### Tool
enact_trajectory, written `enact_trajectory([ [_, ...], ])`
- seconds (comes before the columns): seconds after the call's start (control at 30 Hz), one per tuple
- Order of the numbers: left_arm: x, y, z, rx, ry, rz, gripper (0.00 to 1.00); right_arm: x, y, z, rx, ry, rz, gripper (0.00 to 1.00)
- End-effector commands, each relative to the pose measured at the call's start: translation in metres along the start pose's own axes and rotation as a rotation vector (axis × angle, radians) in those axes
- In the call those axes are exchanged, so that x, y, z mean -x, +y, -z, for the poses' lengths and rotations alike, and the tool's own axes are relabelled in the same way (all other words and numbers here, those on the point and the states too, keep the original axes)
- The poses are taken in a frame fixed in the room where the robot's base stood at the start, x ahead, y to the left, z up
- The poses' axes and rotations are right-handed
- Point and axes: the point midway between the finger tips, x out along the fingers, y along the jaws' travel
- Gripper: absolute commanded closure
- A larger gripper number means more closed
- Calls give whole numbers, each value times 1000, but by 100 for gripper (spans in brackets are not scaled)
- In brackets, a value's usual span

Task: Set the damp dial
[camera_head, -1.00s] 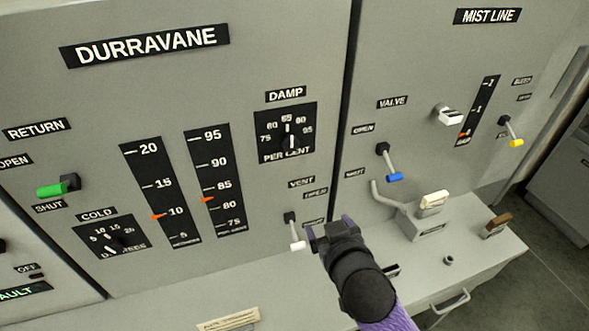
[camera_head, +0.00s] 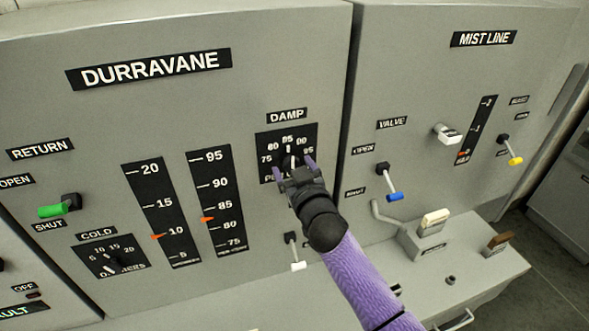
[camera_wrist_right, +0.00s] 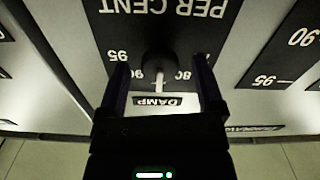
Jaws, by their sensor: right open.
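The damp dial (camera_head: 292,160) is a dark knob with a white pointer line on a black plate (camera_head: 264,139) under the DAMP label. Its scale runs from 75 to 95 per cent. My right gripper (camera_head: 294,168) is open in front of the dial, one finger on each side of it. In the right wrist view the knob (camera_wrist_right: 158,68) stands between the open fingers (camera_wrist_right: 163,86), with dark gaps on both sides. Its white line points toward the DAMP label, between 80 and 90; the 85 mark is hidden there. My left gripper is out of view.
Left of the dial is a gauge (camera_head: 216,200) marked 75 to 95, its orange pointer between 80 and 85. A white-tipped lever (camera_head: 297,265) hangs below my right gripper. A blue-tipped valve lever (camera_head: 394,196) is to the right. A ledge runs along the bottom.

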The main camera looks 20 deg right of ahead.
Motion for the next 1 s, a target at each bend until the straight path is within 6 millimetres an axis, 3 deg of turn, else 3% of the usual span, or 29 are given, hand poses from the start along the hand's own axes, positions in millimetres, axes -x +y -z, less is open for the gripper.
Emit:
enact_trajectory([
  [0.1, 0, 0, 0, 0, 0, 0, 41, 0, 0, 0, 0, 0, 0, 18],
  [0.5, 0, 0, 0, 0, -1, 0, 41, 0, 0, 0, 0, 0, 0, 100],
  [0.77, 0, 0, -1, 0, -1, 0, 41, 1, 0, 0, -30, -1, 0, 100],
  [1.0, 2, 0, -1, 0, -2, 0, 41, 0, 0, 0, -166, 0, -1, 100],
])
